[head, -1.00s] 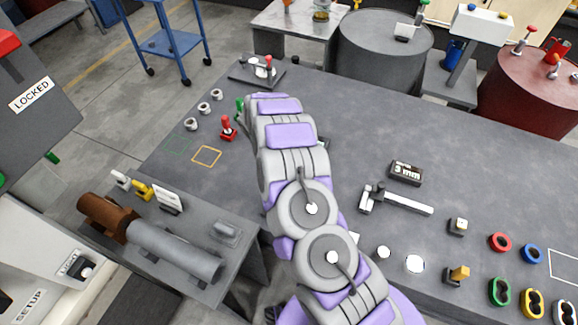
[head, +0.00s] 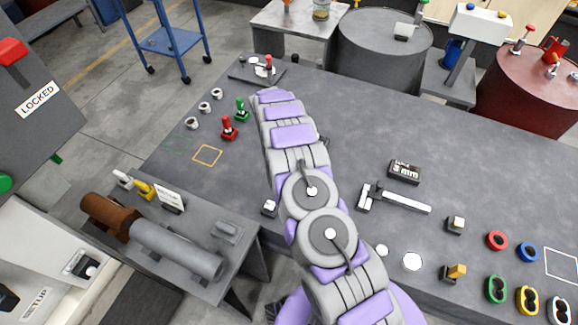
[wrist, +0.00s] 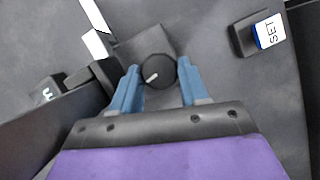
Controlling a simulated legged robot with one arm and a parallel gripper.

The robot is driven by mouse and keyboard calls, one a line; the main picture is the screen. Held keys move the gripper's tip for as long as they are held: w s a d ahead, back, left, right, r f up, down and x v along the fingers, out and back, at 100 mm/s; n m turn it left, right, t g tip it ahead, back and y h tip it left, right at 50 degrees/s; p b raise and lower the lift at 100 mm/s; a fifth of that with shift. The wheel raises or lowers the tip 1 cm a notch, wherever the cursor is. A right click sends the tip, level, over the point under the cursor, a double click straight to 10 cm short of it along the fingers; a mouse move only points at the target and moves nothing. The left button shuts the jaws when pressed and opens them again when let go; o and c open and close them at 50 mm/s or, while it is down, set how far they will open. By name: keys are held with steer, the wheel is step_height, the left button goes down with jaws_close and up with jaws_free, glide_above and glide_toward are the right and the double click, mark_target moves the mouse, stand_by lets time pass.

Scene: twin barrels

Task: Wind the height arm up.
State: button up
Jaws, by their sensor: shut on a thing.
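In the wrist view, a round black knob (wrist: 157,73) with a white pointer sits on a grey block (wrist: 146,42). My gripper (wrist: 158,72) has its two blue fingertips shut on the knob, one on each side. A pale bar (wrist: 94,14) shows beside the block, and I cannot tell for sure that it is the height arm. In the head view, a pale bar with a white crosspiece (head: 400,200) lies by the dark "3 mm" display (head: 405,171). My gripper and the knob are hidden behind my arm there.
A block marked "SET" (wrist: 268,32) stands right of the knob. Red (head: 228,128) and green (head: 242,110) levers stand at the table's left. Coloured rings (head: 497,240) lie at the right. The table's far middle (head: 365,115) is clear.

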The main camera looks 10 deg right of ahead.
steer(key=shift+w+m, duration=0.1)
steer(key=shift+m, duration=0.2)
steer(key=o, duration=1.1)
steer(key=shift+a, duration=0.1)
steer(key=shift+c, duration=0.2)
steer(key=shift+d, duration=0.2)
